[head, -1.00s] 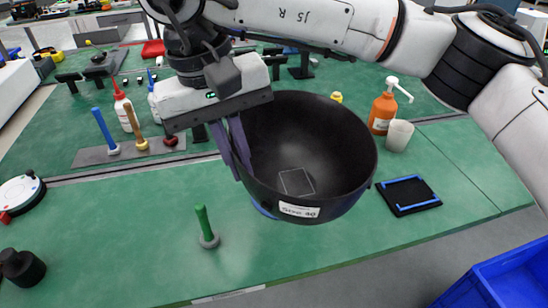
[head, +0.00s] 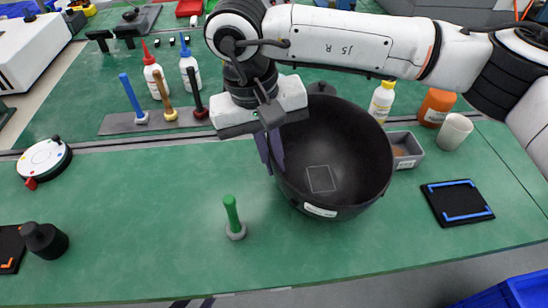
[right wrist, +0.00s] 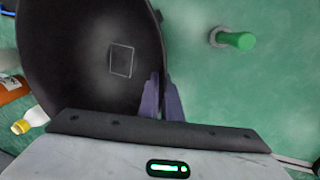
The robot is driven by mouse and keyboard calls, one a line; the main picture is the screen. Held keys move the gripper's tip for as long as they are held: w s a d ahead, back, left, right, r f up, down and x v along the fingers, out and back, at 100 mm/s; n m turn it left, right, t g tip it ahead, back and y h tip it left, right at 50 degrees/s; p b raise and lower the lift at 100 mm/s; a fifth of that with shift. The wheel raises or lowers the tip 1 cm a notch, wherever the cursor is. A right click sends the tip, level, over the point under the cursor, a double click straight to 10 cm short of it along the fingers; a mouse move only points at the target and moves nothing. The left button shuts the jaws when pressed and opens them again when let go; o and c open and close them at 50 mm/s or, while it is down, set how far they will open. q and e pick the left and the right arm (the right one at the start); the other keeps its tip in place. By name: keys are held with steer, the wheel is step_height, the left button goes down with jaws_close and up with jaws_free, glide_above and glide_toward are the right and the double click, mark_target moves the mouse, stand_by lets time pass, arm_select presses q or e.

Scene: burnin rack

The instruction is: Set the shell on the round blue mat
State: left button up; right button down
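The shell is a large black bowl (head: 345,165) with a white label on its outer wall, open side up, at the middle of the green table in the head view. It also fills the upper left of the right wrist view (right wrist: 85,60). My right gripper (head: 270,150) is at the shell's left rim, its purple fingers closed on the wall, one on each side, also visible in the right wrist view (right wrist: 162,97). I cannot tell whether the shell touches the surface below. The round blue mat is not visible now. My left gripper is not in view.
A green-handled peg (head: 234,217) stands left of the shell. A grey bin (head: 408,150), white cup (head: 454,131) and black square tray (head: 457,202) are to the right. Bottles (head: 156,80) and a tool rack (head: 125,124) stand behind left.

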steer(key=shift+f, duration=0.4)
steer(key=c, duration=2)
jaws_free()
steer(key=r, duration=0.4)
steer(key=a+r, duration=0.1)
steer(key=r, duration=0.3)
steer(key=a+r, duration=0.1)
steer(key=r, duration=0.3)
steer(key=shift+r, duration=0.1)
steer(key=shift+s, duration=0.1)
